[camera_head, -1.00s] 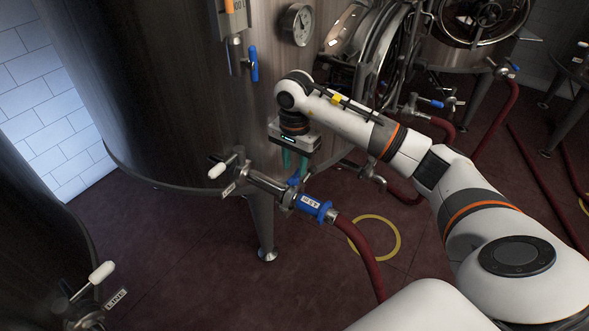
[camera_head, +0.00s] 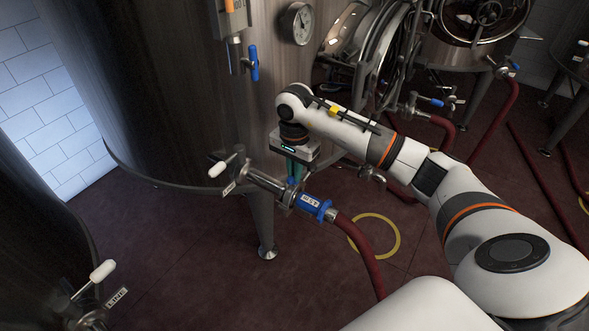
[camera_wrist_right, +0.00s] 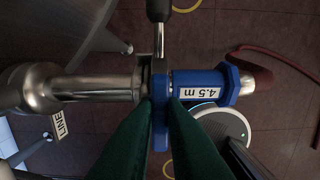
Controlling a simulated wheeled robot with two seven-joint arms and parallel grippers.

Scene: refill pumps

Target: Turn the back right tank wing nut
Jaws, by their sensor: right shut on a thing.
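The large steel tank (camera_head: 190,90) has an outlet pipe (camera_head: 262,182) low on its side, with a clamp joint to a blue hose fitting (camera_head: 313,206). My right gripper (camera_head: 293,180) reaches down onto this joint from above. In the right wrist view, its green fingers (camera_wrist_right: 160,102) are shut on a blue wing nut (camera_wrist_right: 160,127) at the joint, between the steel pipe (camera_wrist_right: 95,88) and the blue fitting (camera_wrist_right: 205,87) labelled "4.5 m". The fingers hide part of the nut. My left gripper is not in view.
A red hose (camera_head: 361,245) runs from the fitting down to the floor. A white-handled valve (camera_head: 222,167) sits left of the joint. A tank leg (camera_head: 264,228) stands below. Another tank (camera_head: 35,235) with a white-handled valve is at lower left.

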